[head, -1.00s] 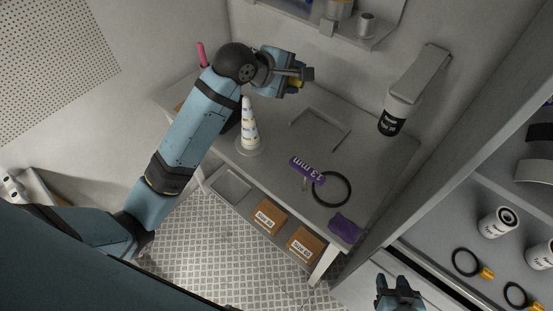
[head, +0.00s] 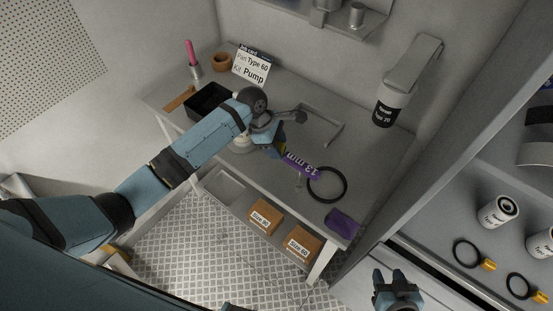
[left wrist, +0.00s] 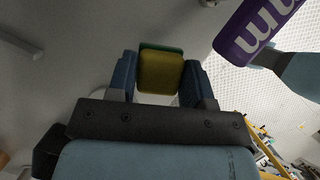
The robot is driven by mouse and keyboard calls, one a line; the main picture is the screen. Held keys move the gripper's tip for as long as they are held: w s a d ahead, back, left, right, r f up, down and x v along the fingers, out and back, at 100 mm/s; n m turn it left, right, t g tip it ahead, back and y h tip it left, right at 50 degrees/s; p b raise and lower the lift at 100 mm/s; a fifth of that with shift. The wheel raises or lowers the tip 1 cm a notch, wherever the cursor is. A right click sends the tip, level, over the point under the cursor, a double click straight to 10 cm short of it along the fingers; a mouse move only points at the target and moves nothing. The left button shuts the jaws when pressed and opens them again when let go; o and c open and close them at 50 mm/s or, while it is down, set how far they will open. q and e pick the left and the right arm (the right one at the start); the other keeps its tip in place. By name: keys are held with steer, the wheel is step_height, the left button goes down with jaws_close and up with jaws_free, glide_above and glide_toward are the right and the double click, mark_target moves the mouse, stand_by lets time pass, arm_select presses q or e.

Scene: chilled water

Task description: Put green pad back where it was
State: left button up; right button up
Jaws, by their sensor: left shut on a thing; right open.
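My left gripper (head: 279,145) is shut on a small pad with a yellow body and a green layer. In the left wrist view, the pad (left wrist: 160,74) sits between both fingers of the gripper (left wrist: 160,80), its yellow face toward the camera and its green edge (left wrist: 160,46) at the top. I cannot tell the pad's height above the table. My right gripper (head: 397,284) is open and empty at the bottom right of the head view.
A grey rectangular frame (head: 334,137) lies behind my left gripper. My left arm partly hides a white cone.

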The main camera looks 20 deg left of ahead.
arm_select(q)
glide_above(281, 168)
steer(key=a, duration=0.2)
steer(key=f, duration=0.4)
steer(key=shift+d, duration=0.25)
step_height(281, 168, down, 4)
steer(key=shift+r, duration=0.2)
steer(key=o, duration=0.8)
steer(key=shift+o, duration=0.2)
